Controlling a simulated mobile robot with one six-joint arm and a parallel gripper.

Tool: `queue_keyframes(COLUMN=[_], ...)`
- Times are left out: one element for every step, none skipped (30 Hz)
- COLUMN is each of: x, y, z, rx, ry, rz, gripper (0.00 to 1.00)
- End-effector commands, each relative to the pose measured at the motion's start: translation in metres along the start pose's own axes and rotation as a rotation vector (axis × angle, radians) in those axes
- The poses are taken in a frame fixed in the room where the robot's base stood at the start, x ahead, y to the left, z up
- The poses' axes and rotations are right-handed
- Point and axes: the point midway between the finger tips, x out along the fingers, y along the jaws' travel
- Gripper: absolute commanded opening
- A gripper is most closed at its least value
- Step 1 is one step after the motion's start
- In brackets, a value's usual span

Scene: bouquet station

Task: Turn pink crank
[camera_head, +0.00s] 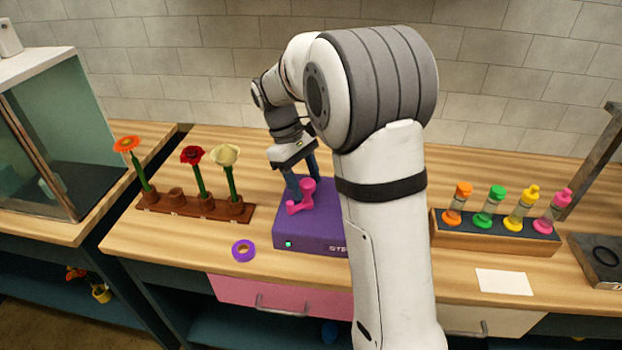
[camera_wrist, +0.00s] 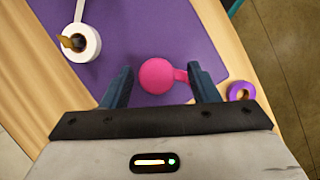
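The pink crank (camera_head: 301,196) stands on top of a purple box (camera_head: 311,236) with a small green light on its front. In the wrist view the round pink knob (camera_wrist: 157,76) of the crank shows from above, its arm reaching to the right. My gripper (camera_head: 300,182) is above the box at the crank. In the wrist view my gripper (camera_wrist: 162,82) has its two blue fingers spread wide, one on each side of the knob. A gap shows between the left finger and the knob. The right finger is close to the crank's arm; whether they touch I cannot tell.
A white roll (camera_wrist: 80,42) is on the purple box. A purple tape ring (camera_head: 243,250) lies on the table left of the box. A brown rack (camera_head: 180,206) with three flowers stands further left. A holder (camera_head: 487,238) with several coloured bottles stands at the right.

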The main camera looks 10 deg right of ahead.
Motion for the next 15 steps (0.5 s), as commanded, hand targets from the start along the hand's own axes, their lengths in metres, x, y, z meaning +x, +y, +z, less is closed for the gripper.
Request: queue_keyframes(x=[0.0,0.0,0.0,0.0,0.0,0.0,-0.001,-0.002,-0.005,-0.008,-0.012,-0.018,-0.023,-0.029,-0.036], y=[0.0,0.001,0.001,0.001,0.001,0.001,0.001,0.001,0.001,0.001,0.001,0.001,0.001,0.0,0.0], z=[0.0,0.001,0.001,0.001,0.001,0.001,0.001,0.001,0.001,0.001,0.001,0.001,0.001,0.001,0.001], rx=[0.001,0.001,0.001,0.001,0.001,0.002,0.002,0.002,0.002,0.002,0.002,0.002,0.002,0.002,0.002], ry=[-0.001,-0.001,-0.001,-0.002,-0.002,-0.002,-0.002,-0.001,0.0,0.001,0.0,0.001,0.002,0.002,0.002], rz=[0.0,0.0,0.0,0.0,0.0,0.0,0.001,0.001,0.002,0.002,0.002,0.003,0.003,0.003,0.003], gripper=[0.55,0.55,0.55,0.55,0.55,0.55,0.55,0.55,0.55,0.55,0.55,0.55,0.55,0.55,0.55])
